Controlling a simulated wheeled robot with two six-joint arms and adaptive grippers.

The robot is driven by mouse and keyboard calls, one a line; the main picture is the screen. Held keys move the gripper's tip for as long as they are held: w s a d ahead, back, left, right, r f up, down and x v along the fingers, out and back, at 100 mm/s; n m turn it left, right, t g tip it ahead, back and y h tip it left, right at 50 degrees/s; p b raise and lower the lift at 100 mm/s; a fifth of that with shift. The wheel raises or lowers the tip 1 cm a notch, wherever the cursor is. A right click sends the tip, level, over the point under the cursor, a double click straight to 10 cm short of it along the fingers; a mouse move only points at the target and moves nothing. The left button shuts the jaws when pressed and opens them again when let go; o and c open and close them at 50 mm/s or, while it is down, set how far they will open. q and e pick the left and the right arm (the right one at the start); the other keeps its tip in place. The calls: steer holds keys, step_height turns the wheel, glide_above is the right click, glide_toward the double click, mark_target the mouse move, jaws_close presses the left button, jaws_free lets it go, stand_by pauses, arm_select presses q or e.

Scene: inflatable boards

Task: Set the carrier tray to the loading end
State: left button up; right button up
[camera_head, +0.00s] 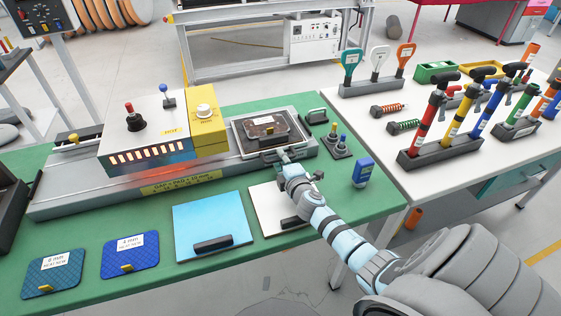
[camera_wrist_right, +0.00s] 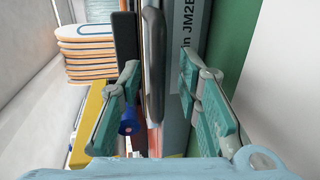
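The carrier tray (camera_head: 240,133) is a dark flat frame at the right end of the grey rail (camera_head: 85,192), with a dark brown labelled piece lying in it. Its near edge has a bar handle, which shows as an upright grey bar (camera_wrist_right: 153,60) in the right wrist view. My right gripper (camera_head: 284,157) is at this near edge and partly covers it. In the wrist view, its teal fingers (camera_wrist_right: 162,108) stand apart on either side of the bar, with gaps visible, so it is open. My left gripper is not in view.
A white and yellow heater box (camera_head: 150,138) straddles the rail left of the tray. Blue (camera_head: 210,222) and white (camera_head: 262,200) boards with handles lie in front.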

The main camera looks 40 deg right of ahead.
steer(key=shift+w+d, duration=0.15)
steer(key=shift+w, duration=0.3)
steer(key=shift+s+r, duration=0.1)
steer(key=shift+s, duration=0.05)
jaws_close()
